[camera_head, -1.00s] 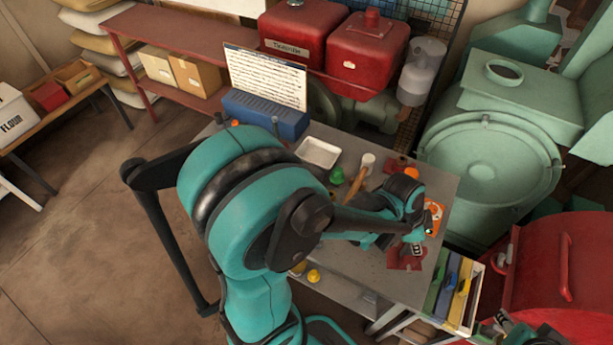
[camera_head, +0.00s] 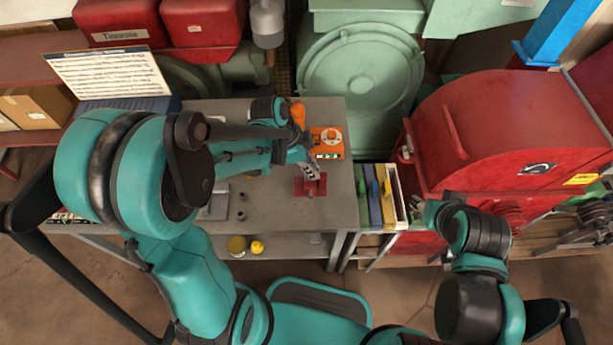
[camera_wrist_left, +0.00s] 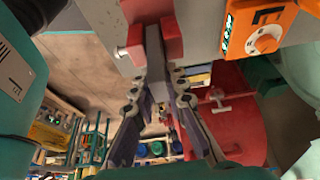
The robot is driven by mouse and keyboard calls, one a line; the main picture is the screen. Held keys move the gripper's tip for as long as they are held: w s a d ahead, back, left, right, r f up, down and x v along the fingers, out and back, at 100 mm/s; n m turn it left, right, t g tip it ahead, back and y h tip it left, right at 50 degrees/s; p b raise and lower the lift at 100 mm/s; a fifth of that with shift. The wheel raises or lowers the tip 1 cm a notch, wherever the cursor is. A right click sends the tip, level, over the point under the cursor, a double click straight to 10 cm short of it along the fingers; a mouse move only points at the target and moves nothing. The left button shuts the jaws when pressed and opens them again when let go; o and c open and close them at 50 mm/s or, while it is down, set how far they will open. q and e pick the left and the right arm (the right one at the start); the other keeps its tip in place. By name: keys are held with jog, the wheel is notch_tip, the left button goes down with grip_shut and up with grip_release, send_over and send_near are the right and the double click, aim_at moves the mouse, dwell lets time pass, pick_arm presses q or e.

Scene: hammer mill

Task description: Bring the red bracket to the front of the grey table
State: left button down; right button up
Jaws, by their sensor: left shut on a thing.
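In the left wrist view the fingers (camera_wrist_left: 160,76) close in on the bracket (camera_wrist_left: 172,42), whose red arms stand either side of a grey bar. The exact contact is partly hidden. My right gripper (camera_head: 424,207) is away to the right, in front of the red machine, and its fingers are too small to read.
Yellow items (camera_head: 237,246) stand on the lower shelf. The red machine (camera_head: 500,130) fills the right.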

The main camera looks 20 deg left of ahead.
aim_at(307, 175)
pick_arm(q)
jog(key=shift+w+a+f, duration=0.4)
jog(key=shift+a+f, duration=0.25)
jog(key=shift+a, duration=0.15)
jog(key=shift+f+b, duration=1.15)
jog(key=shift+f, duration=0.7)
jog(key=shift+f, duration=0.15)
jog(key=c, duration=1.6)
grip_release()
jog(key=shift+o, duration=0.3)
